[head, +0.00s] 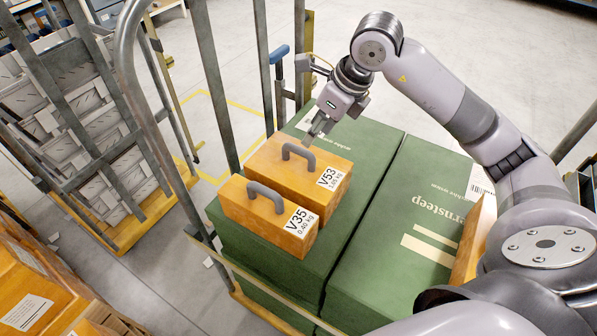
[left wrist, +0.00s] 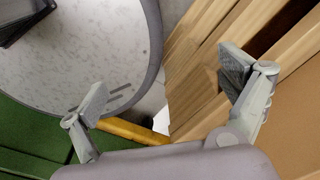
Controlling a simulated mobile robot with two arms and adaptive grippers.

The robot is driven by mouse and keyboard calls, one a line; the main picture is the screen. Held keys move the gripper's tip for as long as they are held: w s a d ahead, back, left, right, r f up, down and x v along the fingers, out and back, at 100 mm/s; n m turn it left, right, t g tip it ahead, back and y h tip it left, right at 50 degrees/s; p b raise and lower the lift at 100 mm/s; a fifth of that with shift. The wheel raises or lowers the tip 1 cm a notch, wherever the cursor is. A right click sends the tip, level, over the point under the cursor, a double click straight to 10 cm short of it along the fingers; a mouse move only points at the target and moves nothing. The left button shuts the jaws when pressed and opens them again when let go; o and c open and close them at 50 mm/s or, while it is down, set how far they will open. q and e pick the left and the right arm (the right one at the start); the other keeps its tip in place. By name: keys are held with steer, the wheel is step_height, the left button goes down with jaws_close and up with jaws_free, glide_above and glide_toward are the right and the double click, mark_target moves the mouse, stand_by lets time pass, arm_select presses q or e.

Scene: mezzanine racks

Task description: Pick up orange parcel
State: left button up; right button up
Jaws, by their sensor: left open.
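Two orange parcels with grey handles stand side by side on a green box (head: 330,215). The nearer parcel, labelled V35 (head: 255,215), is the smaller; the one behind it is labelled V53 (head: 280,165). My right gripper (head: 309,97) is above and just behind V53, its fingers spread apart, and holds nothing that I can see. My left gripper (left wrist: 166,90) shows only in the left wrist view, open and empty. Another orange surface (head: 474,240) shows at the right of the head view, partly hidden by my arm.
The green boxes fill a cart with tall metal posts (head: 212,80) and rails. A second green box (head: 420,215) lies at right. A rack (head: 70,95) stands at left, with orange boxes (head: 35,275) lower left. Open floor (head: 165,265) lies between.

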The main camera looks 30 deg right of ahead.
mark_target(300, 148)
steer(key=x, duration=0.3)
steer(key=shift+w+f+p, duration=0.25)
steer(key=shift+p, duration=0.15)
steer(key=shift+x, duration=0.95)
steer(key=p+x, duration=0.1)
steer(key=x, duration=0.1)
steer(key=p+x, duration=0.2)
steer(key=shift+w, duration=0.5)
steer(key=shift+a+f, duration=0.1)
steer(key=shift+f, duration=0.3)
arm_select(q)
steer(key=r, duration=0.1)
steer(key=w+r, duration=0.1)
steer(key=r, duration=0.2)
steer(key=shift+w+d+r, duration=0.15)
steer(key=shift+w+d, duration=0.1)
steer(key=shift+d, duration=0.1)
arm_select(e)
steer(key=shift+c, duration=0.2)
jaws_close()
arm_select(q)
steer(key=shift+a, duration=0.1)
